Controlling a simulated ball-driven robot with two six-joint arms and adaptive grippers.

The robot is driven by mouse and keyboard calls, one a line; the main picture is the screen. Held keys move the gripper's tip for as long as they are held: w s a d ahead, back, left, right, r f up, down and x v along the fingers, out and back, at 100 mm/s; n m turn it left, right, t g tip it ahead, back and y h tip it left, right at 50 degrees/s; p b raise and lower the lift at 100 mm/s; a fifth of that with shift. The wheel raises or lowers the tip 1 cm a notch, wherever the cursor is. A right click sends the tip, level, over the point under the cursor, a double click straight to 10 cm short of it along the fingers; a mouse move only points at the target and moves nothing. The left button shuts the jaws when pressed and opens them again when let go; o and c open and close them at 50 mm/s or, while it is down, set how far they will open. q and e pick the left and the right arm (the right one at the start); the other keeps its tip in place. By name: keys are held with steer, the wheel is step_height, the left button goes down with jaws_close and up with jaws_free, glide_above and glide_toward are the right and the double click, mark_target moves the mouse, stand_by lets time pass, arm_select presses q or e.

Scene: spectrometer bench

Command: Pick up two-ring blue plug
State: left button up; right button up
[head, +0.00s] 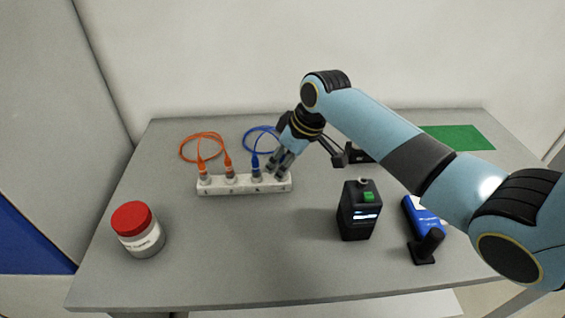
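A white holder block (216,188) stands on the table with several plugs upright in it. One blue plug (255,163) is visible in its third position, joined to a looped blue cable (250,139). My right gripper (279,168) points down at the block's right end, just right of that plug. Its fingers cover the rightmost position, so any plug there is hidden. I cannot tell whether the fingers are closed on anything. Ring marks are too small to read. My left gripper is not in view.
Two orange plugs (203,168) with a looped orange cable (198,136) fill the block's left side. A red-lidded jar (138,229) stands front left. A black device (359,211) and a blue-and-black tool (424,228) stand right. A green mat (457,137) lies back right. The front middle is clear.

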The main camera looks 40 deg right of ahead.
jaws_close()
steer(key=shift+r, duration=0.1)
